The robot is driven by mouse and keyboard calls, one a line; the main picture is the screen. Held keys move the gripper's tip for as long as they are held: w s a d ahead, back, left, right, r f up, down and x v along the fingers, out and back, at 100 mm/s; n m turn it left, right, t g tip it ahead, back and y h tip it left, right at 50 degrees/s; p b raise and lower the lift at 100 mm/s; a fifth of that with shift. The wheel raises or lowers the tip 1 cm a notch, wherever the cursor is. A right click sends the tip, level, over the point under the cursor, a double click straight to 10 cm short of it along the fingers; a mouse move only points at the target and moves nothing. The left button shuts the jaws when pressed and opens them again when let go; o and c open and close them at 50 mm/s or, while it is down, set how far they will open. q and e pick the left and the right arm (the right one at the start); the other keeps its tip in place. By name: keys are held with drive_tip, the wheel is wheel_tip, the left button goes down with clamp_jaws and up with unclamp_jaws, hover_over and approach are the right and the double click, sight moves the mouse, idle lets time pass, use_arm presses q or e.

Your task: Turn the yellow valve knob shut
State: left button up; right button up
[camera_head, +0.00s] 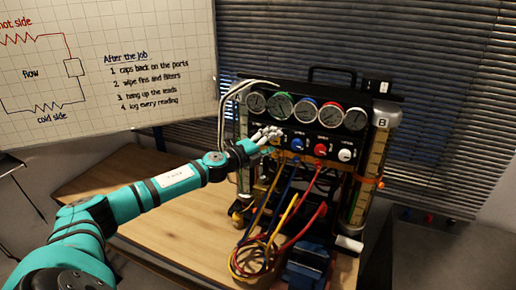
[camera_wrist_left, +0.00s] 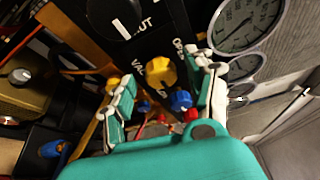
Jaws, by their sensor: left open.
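The yellow valve knob (camera_wrist_left: 162,71) sits on the black front panel of the gauge rig, with lettering beside it. My left gripper (camera_wrist_left: 166,88) is open, with its fingers on either side of the yellow knob in the left wrist view. I cannot tell whether a finger touches it. In the head view my left gripper (camera_head: 267,135) is at the left part of the panel, below the gauges, and mostly hides the yellow knob. My right gripper is not in view.
A blue knob (camera_head: 297,145), a red knob (camera_head: 320,149) and a white knob (camera_head: 345,155) stand to the right on the panel. Several gauges (camera_head: 305,111) line up above. Coloured hoses (camera_head: 262,250) hang below and coil on the wooden table (camera_head: 180,245). A whiteboard (camera_head: 110,80) stands at left.

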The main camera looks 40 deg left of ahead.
use_arm(q)
drive_tip(key=s+a, duration=0.1)
drive_tip(key=s, duration=1)
drive_tip(key=shift+a+r, duration=0.3)
drive_tip(key=shift+r, duration=0.05)
